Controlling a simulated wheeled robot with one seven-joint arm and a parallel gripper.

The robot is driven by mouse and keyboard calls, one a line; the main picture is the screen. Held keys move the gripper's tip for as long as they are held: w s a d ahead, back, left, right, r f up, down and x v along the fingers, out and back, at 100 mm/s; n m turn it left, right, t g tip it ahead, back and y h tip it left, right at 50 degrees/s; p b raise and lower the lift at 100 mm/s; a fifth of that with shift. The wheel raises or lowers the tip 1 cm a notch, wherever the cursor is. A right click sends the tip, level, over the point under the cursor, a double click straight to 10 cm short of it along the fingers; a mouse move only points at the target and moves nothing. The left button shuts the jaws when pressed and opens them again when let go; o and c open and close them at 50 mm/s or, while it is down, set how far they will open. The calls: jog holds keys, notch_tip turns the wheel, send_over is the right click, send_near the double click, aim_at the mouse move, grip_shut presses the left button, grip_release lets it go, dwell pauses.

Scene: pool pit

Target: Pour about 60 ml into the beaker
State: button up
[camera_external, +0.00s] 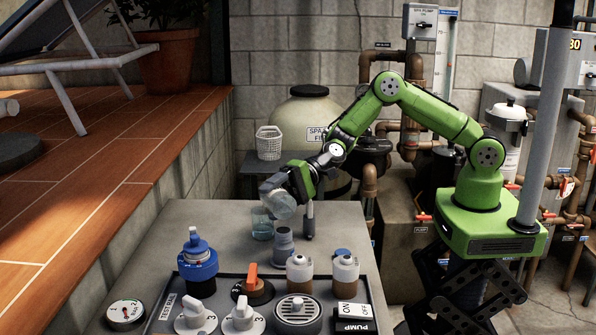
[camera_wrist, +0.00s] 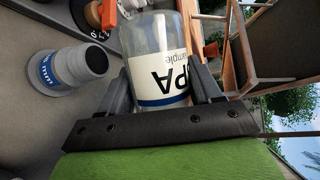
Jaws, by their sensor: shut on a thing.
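My gripper (camera_external: 281,191) is shut on a clear bottle (camera_external: 283,207), which it holds tilted just above the beaker. In the wrist view the bottle (camera_wrist: 150,38) sits between both fingers, with a white label reading "PA" and "ample" and a blue band. The clear beaker (camera_external: 262,224) stands on the grey bench, below and slightly left of the bottle. Its contents look faintly bluish, but I cannot read a level. I cannot tell whether liquid is flowing. The beaker cannot be made out in the wrist view.
A grey container (camera_external: 284,243) with a blue band stands close right of the beaker; it also shows in the wrist view (camera_wrist: 65,68). A dark tray (camera_external: 232,278) with valves, knobs and two brown-bottomed bottles fills the bench front. The bench's left rear (camera_external: 205,222) is clear.

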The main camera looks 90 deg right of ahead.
jog(key=n, duration=0.1)
jog(key=n+h, duration=0.1)
jog(key=shift+s+a+n+h+p, duration=0.25)
jog(key=shift+a+n+h+p, duration=0.05)
jog(key=shift+a+p, duration=0.1)
jog(key=shift+s+a+n+h+p, duration=0.1)
jog(key=shift+a+n+h+p, duration=0.05)
jog(key=shift+n+h+p, duration=0.2)
jog(key=shift+d+n, duration=0.25)
jog(key=shift+d, duration=0.05)
jog(key=shift+b, duration=0.3)
dwell(0.5)
